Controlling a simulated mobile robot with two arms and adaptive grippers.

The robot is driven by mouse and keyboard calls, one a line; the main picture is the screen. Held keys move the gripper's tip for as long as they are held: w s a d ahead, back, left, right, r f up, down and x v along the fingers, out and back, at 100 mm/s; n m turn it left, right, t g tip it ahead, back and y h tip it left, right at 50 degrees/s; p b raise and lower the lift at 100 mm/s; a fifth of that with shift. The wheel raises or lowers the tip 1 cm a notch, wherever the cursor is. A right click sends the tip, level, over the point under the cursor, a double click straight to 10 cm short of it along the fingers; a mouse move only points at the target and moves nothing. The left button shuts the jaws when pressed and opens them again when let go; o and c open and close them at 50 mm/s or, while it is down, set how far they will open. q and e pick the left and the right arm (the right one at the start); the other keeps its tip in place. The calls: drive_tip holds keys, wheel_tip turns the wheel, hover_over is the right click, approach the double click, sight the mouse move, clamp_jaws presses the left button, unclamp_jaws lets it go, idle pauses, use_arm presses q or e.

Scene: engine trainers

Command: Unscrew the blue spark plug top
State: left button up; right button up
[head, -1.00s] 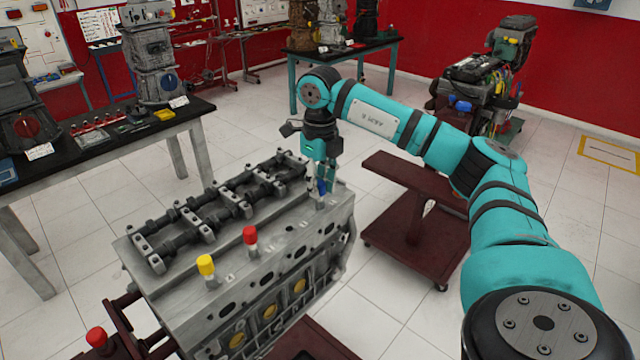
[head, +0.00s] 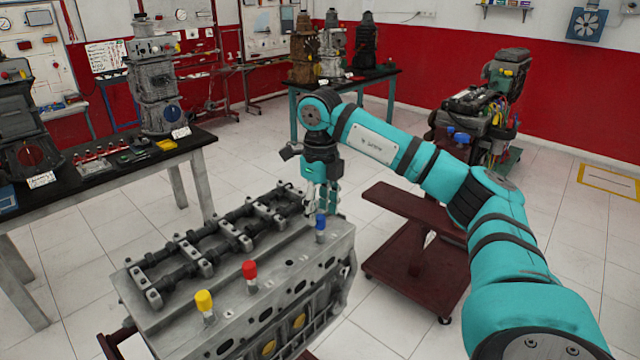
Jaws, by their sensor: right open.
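The blue spark plug top (head: 320,222) stands upright at the far right end of the grey engine block (head: 150,318). My right gripper (head: 320,208) points down from above at the blue top. Its jaws are open, with fingers close above or just behind the top; whether they touch it I cannot tell. A red top (head: 249,270) and a yellow top (head: 204,301) stand upright nearer along the same block. My left gripper is out of view.
A dark red wheeled stand (head: 412,262) is right of the block. A black-topped workbench (head: 100,165) with engine parts is at the left. A camshaft assembly (head: 215,240) lies along the block's top. Tiled floor lies clear between.

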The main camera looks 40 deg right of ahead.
sight(320, 217)
wheel_tip(320, 217, up, 10)
drive_tip(key=shift+f, duration=0.2)
drive_tip(key=shift+f, duration=0.1)
idle(0.7)
